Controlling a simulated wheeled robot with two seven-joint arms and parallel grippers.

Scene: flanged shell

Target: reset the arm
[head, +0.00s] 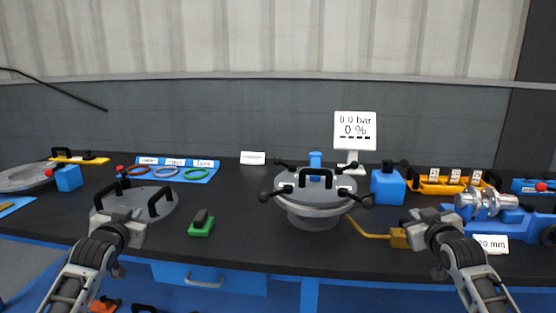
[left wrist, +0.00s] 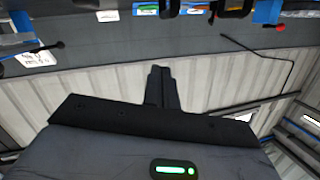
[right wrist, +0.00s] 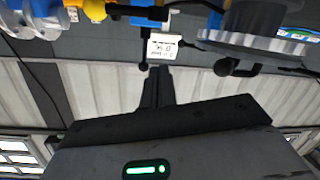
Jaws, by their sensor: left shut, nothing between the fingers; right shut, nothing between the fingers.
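My left gripper (head: 122,216) is over the front of the bench at the left, in front of a grey round lid with black handles (head: 158,203). My right gripper (head: 426,218) is over the bench at the right, in front of the blue fixture (head: 484,207). Both grippers are shut and empty. The closed fingers show in the left wrist view (left wrist: 161,88) and in the right wrist view (right wrist: 157,90). The flanged shell (head: 314,207) stands at mid bench with its lid on and several black-knobbed clamps around it.
A display reading 0.0 bar (head: 355,131) stands behind the shell. A blue tray (head: 205,178) holds coloured rings. A green block (head: 201,225) and a brass-ended tool (head: 398,238) lie on the dark bench (head: 255,240). A yellow rack (head: 430,188) stands at the right.

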